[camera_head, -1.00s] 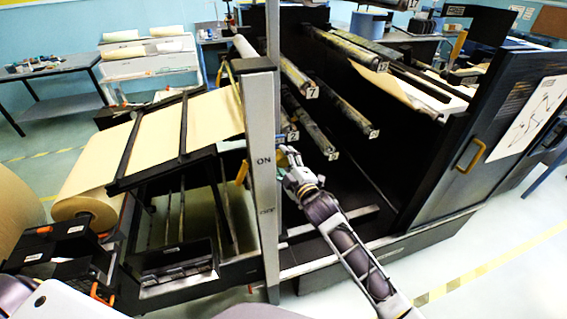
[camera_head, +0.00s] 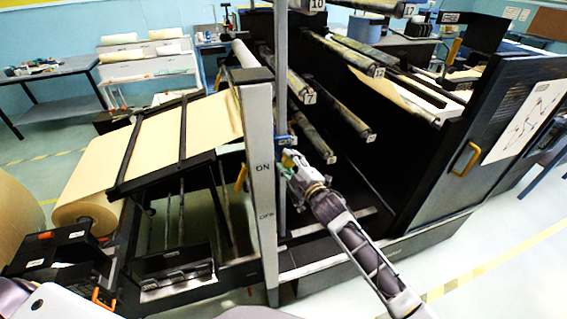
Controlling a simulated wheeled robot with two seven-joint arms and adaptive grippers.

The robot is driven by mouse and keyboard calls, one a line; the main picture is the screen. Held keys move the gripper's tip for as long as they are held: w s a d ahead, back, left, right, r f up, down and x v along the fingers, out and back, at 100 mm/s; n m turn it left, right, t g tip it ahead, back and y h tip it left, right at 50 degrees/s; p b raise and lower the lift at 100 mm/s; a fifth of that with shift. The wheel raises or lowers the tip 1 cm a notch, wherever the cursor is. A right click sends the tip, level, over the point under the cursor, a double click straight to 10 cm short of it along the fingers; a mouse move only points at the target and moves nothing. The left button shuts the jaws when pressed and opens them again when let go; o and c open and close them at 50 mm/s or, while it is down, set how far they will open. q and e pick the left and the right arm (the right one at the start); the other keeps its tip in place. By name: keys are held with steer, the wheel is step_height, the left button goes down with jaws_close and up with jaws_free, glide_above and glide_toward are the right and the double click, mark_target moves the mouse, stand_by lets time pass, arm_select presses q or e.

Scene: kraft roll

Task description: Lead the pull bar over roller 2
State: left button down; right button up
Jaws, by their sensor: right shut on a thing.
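My right gripper (camera_head: 287,158) is beside the thin upright post (camera_head: 281,75), in front of the dark machine. It is shut, with a small blue piece (camera_head: 284,140) close to its tips. I cannot tell whether that piece is part of the pull bar. The bar itself does not show clearly; the post and gripper cover that spot. The number of roller 2 is hidden behind the post and gripper. A sheet of brown kraft paper (camera_head: 190,133) runs from the large roll (camera_head: 88,185) up toward the rollers. My left gripper is out of view.
Roller 7 (camera_head: 295,83) lies above the right gripper, and further rollers (camera_head: 347,112) stick out to its right. The wide "ON" upright (camera_head: 263,200) stands just left of it. The cabinet door (camera_head: 500,140) is at the right. Floor (camera_head: 480,265) is clear in front.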

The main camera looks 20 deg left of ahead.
steer(key=w+d+r+p, duration=0.3)
steer(key=d, duration=0.2)
steer(key=shift+w+r, duration=0.25)
steer(key=shift+d+f, duration=0.1)
stand_by(0.3)
steer(key=shift+w+d+f+b, duration=0.35)
steer(key=shift+w+d+f, duration=0.3)
steer(key=shift+d+f, duration=0.25)
steer(key=shift+w+d+f+b, duration=0.3)
steer(key=shift+w+d+f, duration=0.35)
steer(key=shift+d, duration=0.35)
steer(key=shift+f, duration=0.1)
